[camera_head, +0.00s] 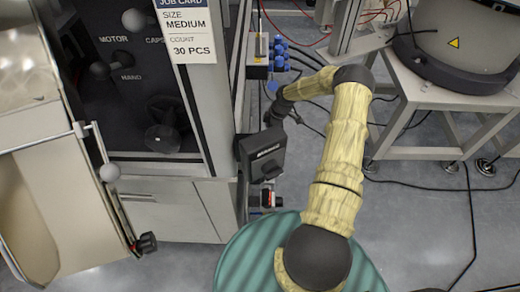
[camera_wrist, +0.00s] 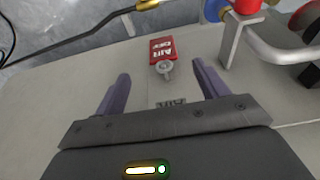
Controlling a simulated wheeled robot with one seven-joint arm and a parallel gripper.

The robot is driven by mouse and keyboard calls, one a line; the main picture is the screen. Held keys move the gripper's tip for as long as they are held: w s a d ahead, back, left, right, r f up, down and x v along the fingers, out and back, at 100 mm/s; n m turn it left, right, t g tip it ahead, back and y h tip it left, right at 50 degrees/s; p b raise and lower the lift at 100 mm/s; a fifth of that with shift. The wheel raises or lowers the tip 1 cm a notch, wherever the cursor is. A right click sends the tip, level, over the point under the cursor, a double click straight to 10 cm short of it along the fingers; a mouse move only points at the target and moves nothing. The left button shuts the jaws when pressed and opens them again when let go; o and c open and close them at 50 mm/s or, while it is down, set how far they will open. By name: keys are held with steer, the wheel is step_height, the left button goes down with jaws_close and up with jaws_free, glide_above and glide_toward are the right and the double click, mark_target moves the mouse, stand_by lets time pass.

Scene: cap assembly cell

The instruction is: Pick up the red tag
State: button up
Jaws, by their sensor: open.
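The red tag (camera_wrist: 162,48) with white lettering that reads upside down shows in the wrist view, against a pale grey panel. A round metal piece (camera_wrist: 164,69) sits at its lower edge; I cannot tell how the two are joined. My gripper (camera_wrist: 160,72) is open, with one purple finger on each side of the metal piece and bare panel between. The tag lies just beyond the fingertips, apart from both. In the head view my gripper's dark body (camera_head: 262,155) is beside the cabinet's right side; its fingers are hidden there.
A metal bracket (camera_wrist: 232,40) and pipe (camera_wrist: 280,50), with blue and red fittings, stand close at the right. The cabinet (camera_head: 205,130) borders the arm.

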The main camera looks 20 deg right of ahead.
steer(key=b+x, duration=0.1)
steer(key=x, duration=0.4)
steer(key=shift+a+f, duration=0.1)
steer(key=shift+f, duration=0.1)
steer(key=b+x, duration=0.2)
steer(key=x, duration=0.3)
steer(key=shift+a+b, duration=0.35)
steer(key=shift+b, duration=0.05)
steer(key=c, duration=1.1)
steer(key=shift+r, duration=0.1)
